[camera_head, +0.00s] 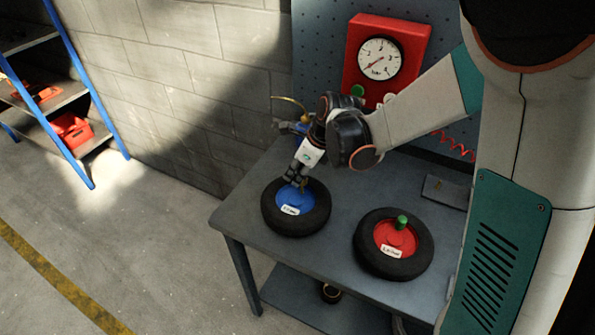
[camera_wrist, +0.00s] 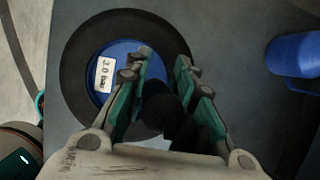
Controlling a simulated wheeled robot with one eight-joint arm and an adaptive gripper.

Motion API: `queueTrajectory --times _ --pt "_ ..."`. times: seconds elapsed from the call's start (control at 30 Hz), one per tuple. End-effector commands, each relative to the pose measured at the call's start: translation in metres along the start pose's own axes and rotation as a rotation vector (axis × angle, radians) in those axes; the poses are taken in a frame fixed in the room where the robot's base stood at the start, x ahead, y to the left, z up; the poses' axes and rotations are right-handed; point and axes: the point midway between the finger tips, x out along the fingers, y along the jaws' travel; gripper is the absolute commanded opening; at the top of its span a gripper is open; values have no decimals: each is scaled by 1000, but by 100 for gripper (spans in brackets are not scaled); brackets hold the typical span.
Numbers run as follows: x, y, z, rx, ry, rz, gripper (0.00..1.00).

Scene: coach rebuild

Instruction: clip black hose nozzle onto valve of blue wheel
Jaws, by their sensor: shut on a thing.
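The blue wheel (camera_head: 318,214), a black tyre with a blue hub, lies flat on the grey bench. Its white label reads 3.0 bar in the wrist view (camera_wrist: 104,74). My gripper (camera_head: 295,183) is over the hub, pointing down. In the wrist view my gripper (camera_wrist: 163,72) is shut on a dark piece between its fingers, which looks like the black hose nozzle (camera_wrist: 158,98). The valve of the blue wheel is hidden behind the fingers and nozzle. I cannot tell whether the nozzle touches it.
A red wheel (camera_head: 385,238) with a green cap (camera_head: 401,222) lies to the right on the bench (camera_head: 335,183). A red gauge box (camera_head: 356,45) hangs on the pegboard behind. A blue cylindrical object (camera_wrist: 296,54) stands at the wrist view's right. A blue-framed shelf (camera_head: 75,95) is far left.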

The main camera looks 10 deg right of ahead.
Motion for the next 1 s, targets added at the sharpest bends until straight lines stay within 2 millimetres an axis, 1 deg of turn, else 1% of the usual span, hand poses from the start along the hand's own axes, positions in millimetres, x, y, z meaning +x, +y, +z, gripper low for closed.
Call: queueTrajectory --times 1.0 --pt "20 0 -8 0 0 0 0"
